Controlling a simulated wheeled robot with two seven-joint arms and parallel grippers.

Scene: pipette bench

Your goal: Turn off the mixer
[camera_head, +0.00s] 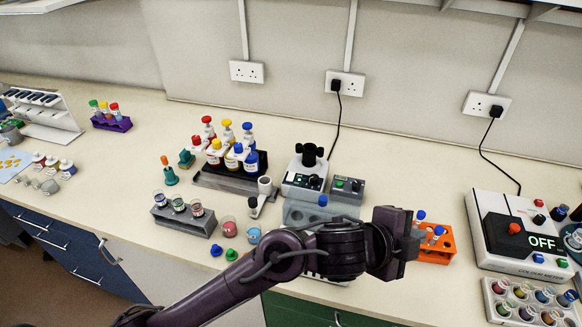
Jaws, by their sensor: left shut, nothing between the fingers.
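A small white device with a black top (303,182), which looks like a mixer, stands at the back middle of the bench. A grey box (347,190) with a green light and dark buttons sits against its right side. A larger white device (505,262) at the right has a black panel, an orange-red knob and a display reading OFF; I cannot tell for sure which device is the mixer. My left gripper (412,248) is shut and empty, in front of an orange rack and between the two devices. My right gripper is not in view.
An orange tube rack (437,249) stands just behind my left gripper. A dark bottle rack (230,182), a grey jar rack (184,219) and loose caps lie to the left. A white vial tray (495,311) sits at front right. Black cords run to wall sockets.

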